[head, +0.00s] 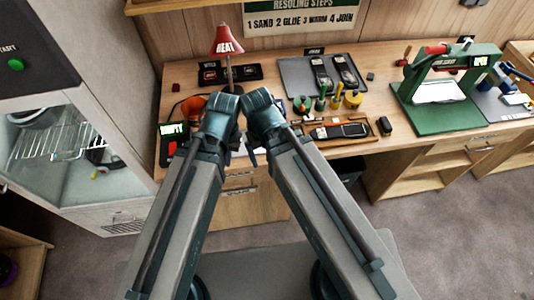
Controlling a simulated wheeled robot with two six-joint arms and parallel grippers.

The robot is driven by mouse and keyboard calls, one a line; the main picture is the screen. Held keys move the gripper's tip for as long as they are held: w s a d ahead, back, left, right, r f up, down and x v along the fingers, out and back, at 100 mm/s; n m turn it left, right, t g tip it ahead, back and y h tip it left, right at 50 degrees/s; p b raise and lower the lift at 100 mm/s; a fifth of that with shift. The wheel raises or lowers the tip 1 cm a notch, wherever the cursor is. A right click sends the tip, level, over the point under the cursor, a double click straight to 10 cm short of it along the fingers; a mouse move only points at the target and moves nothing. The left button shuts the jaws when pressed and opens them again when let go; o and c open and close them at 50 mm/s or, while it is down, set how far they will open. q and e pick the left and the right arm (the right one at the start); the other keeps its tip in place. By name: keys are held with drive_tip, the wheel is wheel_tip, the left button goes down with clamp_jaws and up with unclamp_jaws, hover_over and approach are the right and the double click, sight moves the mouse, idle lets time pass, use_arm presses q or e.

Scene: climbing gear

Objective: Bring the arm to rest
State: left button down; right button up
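My two arms reach forward from the bottom of the head view, with their teal wrists close together over the front edge of the wooden workbench (210,80). My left gripper (238,140) shows only in part, dark and low between the two wrists. Its fingertips are too small and covered to tell whether it is open or shut. No held object can be made out at either gripper.
A red heat lamp (227,40) stands just behind the wrists. Several small pots and brushes (335,100) and a wooden tray with a dark shoe (340,131) lie to the right. A green press (437,112) stands farther right.

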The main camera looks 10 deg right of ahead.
wheel_tip(320, 180, down, 3)
drive_tip(key=b, duration=0.3)
drive_tip(key=shift+f, duration=0.2)
idle(1.1)
